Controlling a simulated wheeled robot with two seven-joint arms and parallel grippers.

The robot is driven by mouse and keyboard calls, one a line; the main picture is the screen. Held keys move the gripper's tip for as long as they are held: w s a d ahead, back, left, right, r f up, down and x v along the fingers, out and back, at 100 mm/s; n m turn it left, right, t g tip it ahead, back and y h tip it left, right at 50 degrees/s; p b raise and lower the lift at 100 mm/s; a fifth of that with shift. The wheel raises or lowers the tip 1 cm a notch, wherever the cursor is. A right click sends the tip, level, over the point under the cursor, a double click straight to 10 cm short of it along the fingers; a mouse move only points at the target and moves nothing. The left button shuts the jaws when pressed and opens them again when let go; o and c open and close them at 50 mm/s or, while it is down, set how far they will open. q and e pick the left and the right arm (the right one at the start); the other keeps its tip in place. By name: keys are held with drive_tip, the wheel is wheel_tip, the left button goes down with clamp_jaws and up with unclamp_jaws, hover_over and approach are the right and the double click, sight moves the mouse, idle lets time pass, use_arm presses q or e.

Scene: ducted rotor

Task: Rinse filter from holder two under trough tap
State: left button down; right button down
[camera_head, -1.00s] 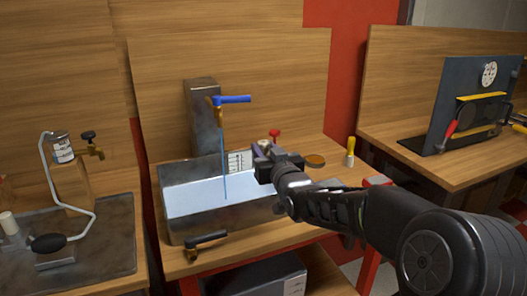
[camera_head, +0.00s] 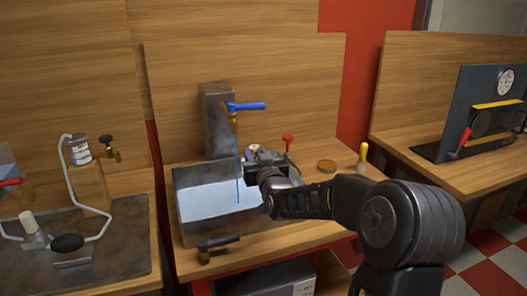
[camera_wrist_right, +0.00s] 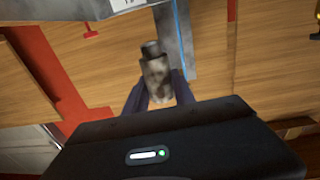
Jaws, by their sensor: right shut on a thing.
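The trough (camera_head: 190,222) is a grey metal basin with pale water in it. Above it a tap with a blue lever (camera_head: 245,106) is open, and a thin blue stream (camera_head: 238,170) runs down into the basin. My right gripper (camera_head: 254,154) is over the right part of the trough, just right of the stream. In the right wrist view it is shut on a grey, dark-speckled cylinder (camera_wrist_right: 156,77), apparently the filter. The stream also shows there (camera_wrist_right: 181,30), close beside the cylinder. My left gripper is out of view. I cannot make out holder two.
A black-handled valve (camera_head: 217,243) is at the trough's front. Behind my right gripper are a red-handled part (camera_head: 287,139), a round brown-topped dish (camera_head: 327,166) and a yellow-handled tool (camera_head: 362,155). A bench with tubing and a can (camera_head: 79,150) is at left.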

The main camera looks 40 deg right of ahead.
drive_tip(key=w+a+f, duration=0.1)
drive_tip(key=w, duration=0.5)
drive_tip(key=shift+f, duration=0.15)
drive_tip(key=shift+a, duration=0.1)
drive_tip(key=shift+b, duration=0.45)
drive_tip(key=shift+w+d+b, duration=0.15)
drive_tip(key=shift+d+b, duration=0.2)
drive_tip(key=shift+d, duration=0.25)
drive_tip(key=shift+a, duration=0.15)
drive_tip(key=shift+a, duration=0.5)
drive_tip(key=shift+d, duration=0.1)
idle(0.5)
